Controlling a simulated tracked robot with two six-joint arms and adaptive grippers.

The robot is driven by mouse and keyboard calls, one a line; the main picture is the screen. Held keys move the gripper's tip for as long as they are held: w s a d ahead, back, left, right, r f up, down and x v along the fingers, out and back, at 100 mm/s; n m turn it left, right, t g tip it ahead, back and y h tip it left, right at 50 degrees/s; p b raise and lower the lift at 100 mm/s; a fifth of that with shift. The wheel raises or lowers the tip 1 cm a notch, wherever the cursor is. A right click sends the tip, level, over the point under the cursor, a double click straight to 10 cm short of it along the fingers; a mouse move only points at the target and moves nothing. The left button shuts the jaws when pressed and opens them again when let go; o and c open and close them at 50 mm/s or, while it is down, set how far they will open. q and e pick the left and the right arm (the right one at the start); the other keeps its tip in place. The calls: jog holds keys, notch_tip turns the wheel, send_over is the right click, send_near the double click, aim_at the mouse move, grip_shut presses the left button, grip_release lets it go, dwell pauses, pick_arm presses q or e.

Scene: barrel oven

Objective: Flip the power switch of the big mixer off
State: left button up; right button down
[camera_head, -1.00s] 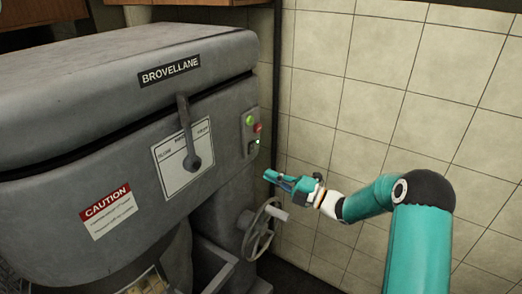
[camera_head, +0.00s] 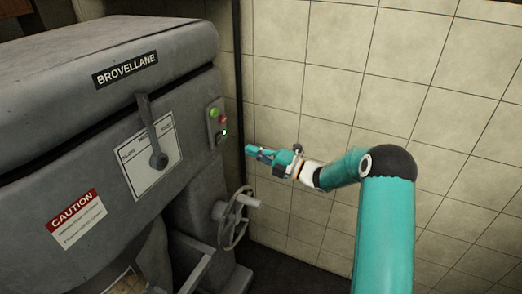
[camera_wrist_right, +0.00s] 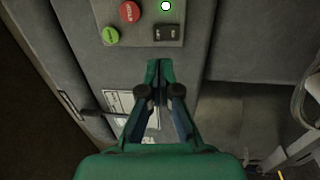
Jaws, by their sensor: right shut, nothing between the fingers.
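The big mixer (camera_head: 90,120) is a grey machine marked BROVELLANE on the left of the head view. The lamp (camera_wrist_right: 166,6) glows there too. My right gripper (camera_head: 249,149) is shut and empty, to the right of and slightly below the plate. In the wrist view its fingertips (camera_wrist_right: 153,64) point toward the switch, apart from it. My left gripper is not in view.
A handwheel (camera_head: 235,220) sticks out below the control plate. A speed lever (camera_head: 151,130) stands on the mixer's front, left of the plate. A tiled wall (camera_head: 310,110) with a dark vertical pipe (camera_head: 238,60) is behind my right arm.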

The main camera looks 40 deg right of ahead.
aim_at(219, 137)
jog(key=p+x, duration=0.3)
jog(key=x, duration=0.5)
jog(key=shift+r, duration=0.2)
jog(key=shift+w+a, duration=0.25)
jog(key=shift+w, duration=0.4)
